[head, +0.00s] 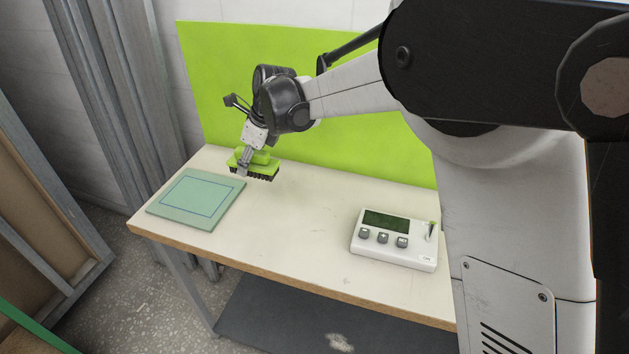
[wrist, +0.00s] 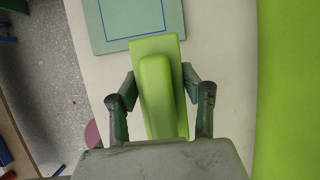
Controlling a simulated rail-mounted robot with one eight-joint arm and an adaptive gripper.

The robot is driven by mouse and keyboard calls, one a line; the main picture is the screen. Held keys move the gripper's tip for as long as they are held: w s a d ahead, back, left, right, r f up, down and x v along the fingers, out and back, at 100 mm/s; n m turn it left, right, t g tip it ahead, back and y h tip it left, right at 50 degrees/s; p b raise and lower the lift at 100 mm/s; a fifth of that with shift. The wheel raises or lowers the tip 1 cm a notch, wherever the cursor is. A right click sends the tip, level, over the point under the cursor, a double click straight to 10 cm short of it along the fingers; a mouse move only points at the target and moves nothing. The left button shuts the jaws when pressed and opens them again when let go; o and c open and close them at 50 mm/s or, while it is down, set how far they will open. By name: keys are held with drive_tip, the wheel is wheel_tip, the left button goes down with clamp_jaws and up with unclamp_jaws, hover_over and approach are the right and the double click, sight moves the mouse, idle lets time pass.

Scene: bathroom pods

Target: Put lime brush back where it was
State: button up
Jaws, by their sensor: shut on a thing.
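A lime brush (head: 263,170) with dark bristles pointing down is held in my gripper (head: 244,160) near the back left of the table. In the wrist view the lime brush (wrist: 160,85) lies between the two fingers of my gripper (wrist: 160,95), which is shut on it. The brush appears close to the table surface; whether its bristles touch the table cannot be told. A green square board (head: 232,209) with a thin blue outline lies on the table just to the left and in front of the brush. The board also shows at the top of the wrist view (wrist: 105,25).
A white device (head: 396,254) with a dark screen and several buttons stands at the table's right. The tabletop (head: 290,235) between it and the board is clear. A lime panel (head: 300,130) rises behind the table. Grey posts (head: 140,90) stand to the left.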

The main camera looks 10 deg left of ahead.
hover_over(281, 182)
drive_tip(key=d, duration=0.1)
wheel_tip(281, 182, down, 7)
drive_tip(key=shift+d+r, duration=0.1)
drive_tip(key=shift+d, duration=0.05)
drive_tip(key=shift+f, duration=1.95)
drive_tip(key=shift+f, duration=0.1)
drive_tip(key=shift+f, duration=0.15)
drive_tip(key=o, duration=1.2)
drive_tip(key=v, duration=1.2)
drive_tip(key=shift+r, duration=0.3)
